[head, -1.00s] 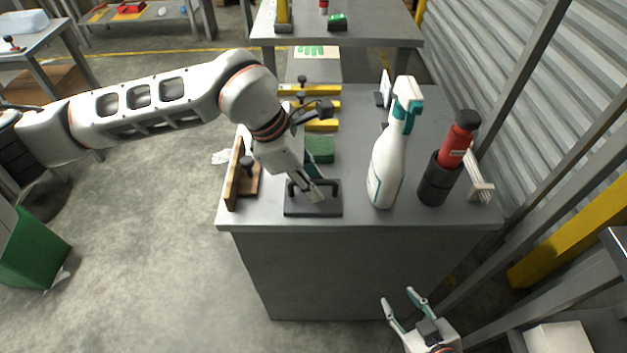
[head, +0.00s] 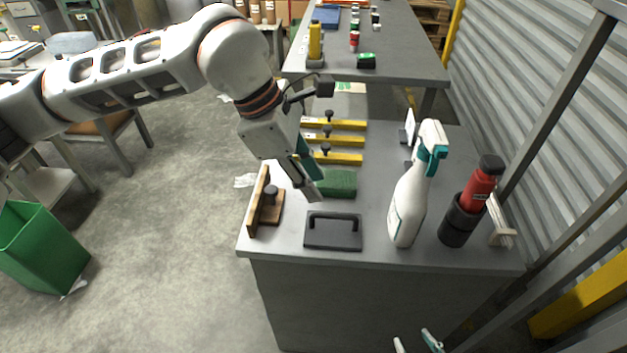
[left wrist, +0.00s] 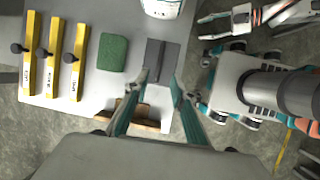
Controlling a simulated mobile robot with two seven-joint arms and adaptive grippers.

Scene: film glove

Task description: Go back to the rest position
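My left gripper (head: 312,188) is above the grey bench (head: 375,253), behind the black handled block (head: 333,242) in the head view. In the left wrist view its two fingers (left wrist: 160,78) stand apart with nothing between them. The black block lies flat on the bench near its front edge and also shows in the left wrist view (left wrist: 163,53). My right gripper shows only its fingertips (head: 416,342) at the bottom edge of the head view. In the left wrist view the right gripper (left wrist: 200,28) has spread, empty fingers.
A green pad (head: 338,182) lies behind the block, with yellow bars (head: 338,141) further back. A wooden piece (head: 259,200) stands left. A white spray bottle (head: 406,208) and a red bottle (head: 480,187) in a black holder (head: 459,222) stand right.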

